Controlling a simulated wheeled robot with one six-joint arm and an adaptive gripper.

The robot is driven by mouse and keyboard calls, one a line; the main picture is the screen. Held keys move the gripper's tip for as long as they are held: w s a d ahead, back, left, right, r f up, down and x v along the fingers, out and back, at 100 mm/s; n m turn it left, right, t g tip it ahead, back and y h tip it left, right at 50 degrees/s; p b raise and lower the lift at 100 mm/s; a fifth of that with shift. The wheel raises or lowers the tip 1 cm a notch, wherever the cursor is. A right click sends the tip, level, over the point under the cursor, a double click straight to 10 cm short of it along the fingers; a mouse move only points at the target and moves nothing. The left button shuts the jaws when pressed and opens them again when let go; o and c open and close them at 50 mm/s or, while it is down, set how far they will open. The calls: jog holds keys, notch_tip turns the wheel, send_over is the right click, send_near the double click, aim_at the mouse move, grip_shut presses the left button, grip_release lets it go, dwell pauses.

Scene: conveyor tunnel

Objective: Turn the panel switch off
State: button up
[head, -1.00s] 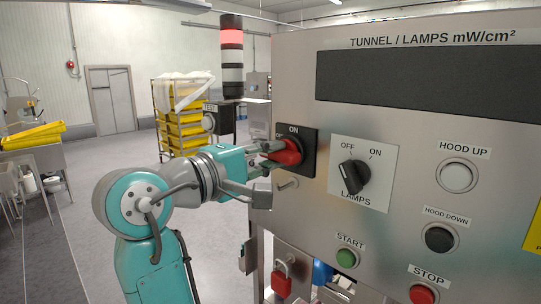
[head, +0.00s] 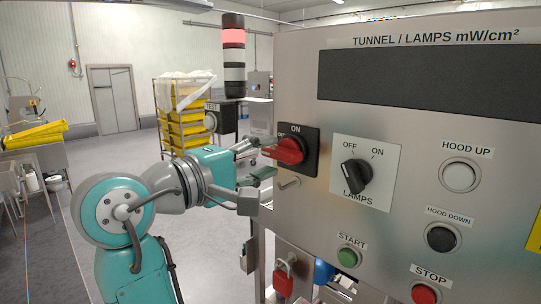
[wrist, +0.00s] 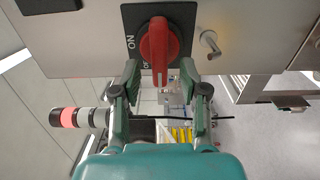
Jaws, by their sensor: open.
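The panel switch is a red rotary handle (head: 288,151) on a black square plate (head: 311,140) at the panel's left edge. The handle lies level, across from the upright ON mark, with its end toward the left side beside the partly hidden OFF lettering. In the wrist view the red handle (wrist: 158,45) points down toward my fingers, and ON is at its left. My gripper (head: 256,160) is open and empty, just left of the handle. In the wrist view its fingers (wrist: 160,72) stand apart on either side of the handle's near end, and no hold on it shows.
A metal peg (head: 289,183) sticks out below the switch. The LAMPS selector (head: 356,175), a START button (head: 348,257) and a red padlock (head: 283,277) are near. A rack of yellow crates (head: 185,130) and a signal tower (head: 233,55) stand behind.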

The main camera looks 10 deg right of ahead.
jog(key=v, duration=0.9)
jog(key=shift+s+a, duration=0.2)
jog(key=shift+a, duration=0.1)
